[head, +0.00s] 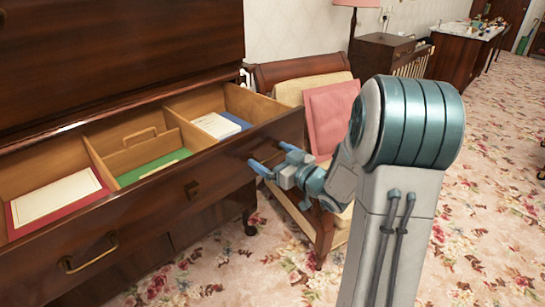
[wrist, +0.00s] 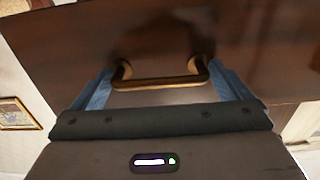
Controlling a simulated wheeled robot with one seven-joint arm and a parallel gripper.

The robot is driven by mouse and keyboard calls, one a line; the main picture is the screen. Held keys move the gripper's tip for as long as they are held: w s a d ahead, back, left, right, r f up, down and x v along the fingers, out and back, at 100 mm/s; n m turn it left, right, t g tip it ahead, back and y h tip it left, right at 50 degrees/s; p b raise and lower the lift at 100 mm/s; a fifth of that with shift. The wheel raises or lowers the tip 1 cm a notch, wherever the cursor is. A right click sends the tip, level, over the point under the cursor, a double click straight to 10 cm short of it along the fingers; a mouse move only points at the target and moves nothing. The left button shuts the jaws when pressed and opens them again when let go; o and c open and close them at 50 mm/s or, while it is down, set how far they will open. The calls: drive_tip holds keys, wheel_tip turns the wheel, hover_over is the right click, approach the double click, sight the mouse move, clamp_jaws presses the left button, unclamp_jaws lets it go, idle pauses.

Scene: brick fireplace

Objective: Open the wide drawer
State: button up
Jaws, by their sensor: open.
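The wide drawer (head: 140,215) is dark wood and stands pulled out of the cabinet, with its compartments showing. Its left brass handle (head: 88,255) is free in the head view. My gripper (head: 271,158) is open at the right end of the drawer front. In the wrist view, a brass handle (wrist: 162,83) lies across the space between my two blue fingers, one at each end of it. The fingers are not closed on it. I cannot tell whether they touch it. In the head view this handle is not clearly visible behind my gripper.
The drawer holds a red folder with paper (head: 58,197), a green item (head: 152,167) and a blue-edged book (head: 218,125). A chair with a pink cloth (head: 330,115) stands close behind my gripper. Flowered carpet (head: 490,220) is open to the right.

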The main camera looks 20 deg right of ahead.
drive_tip(key=v, duration=1.3)
drive_tip(key=shift+s+d+p, duration=0.2)
drive_tip(key=shift+s+p, duration=0.1)
drive_tip(key=shift+p, duration=0.05)
wheel_tip(320, 180, up, 9)
drive_tip(key=w+d+m+g+h+p, duration=0.1)
drive_tip(key=m+g+h+p, duration=0.35)
drive_tip(key=h+p, duration=0.55)
drive_tip(key=s+a+r+g+p, duration=0.2)
drive_tip(key=s+a+g+p, duration=0.1)
drive_tip(key=s+a, duration=0.3)
drive_tip(key=s+a+r+m+g+y+p, duration=0.1)
drive_tip(key=s+a+g, duration=0.4)
drive_tip(key=s, duration=0.5)
wheel_tip(320, 180, up, 2)
drive_tip(key=shift+s+a+r+y+p, duration=0.15)
drive_tip(key=shift+s+a+y+p, duration=0.15)
drive_tip(key=shift+a+p, duration=0.45)
drive_tip(key=shift+d+g, duration=0.25)
